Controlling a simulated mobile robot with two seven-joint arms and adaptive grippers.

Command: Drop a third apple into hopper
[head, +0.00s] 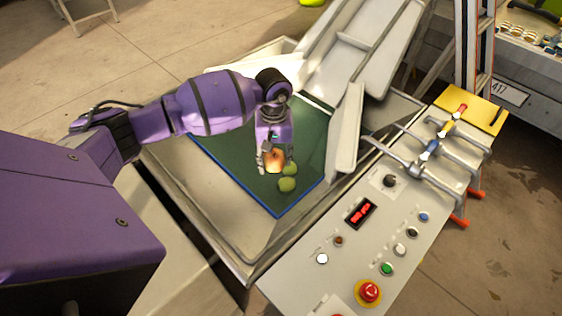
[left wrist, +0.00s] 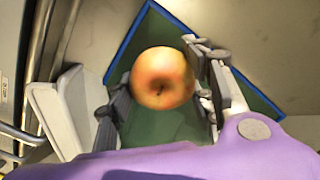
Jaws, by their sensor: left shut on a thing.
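A red-yellow apple (head: 274,161) is between the fingers of my left gripper (head: 268,160), over the hopper (head: 195,205). My left gripper (left wrist: 162,100) is shut on this apple, which fills the middle of the left wrist view (left wrist: 162,78). Two green-yellow apples, a nearer one (head: 287,185) and one just behind it (head: 290,169), lie on the green hopper floor (head: 230,155), just below and right of the held apple in the head view. The gap between the held apple and the floor is hard to judge. My right gripper is not in view.
A grey control panel (head: 340,262) with buttons, a red emergency stop (head: 369,292) and a red display (head: 360,213) stands right of the hopper. A light-coloured chute (head: 350,55) rises behind it. A yellow plate (head: 470,112) with levers is at the right. The hopper's left floor is clear.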

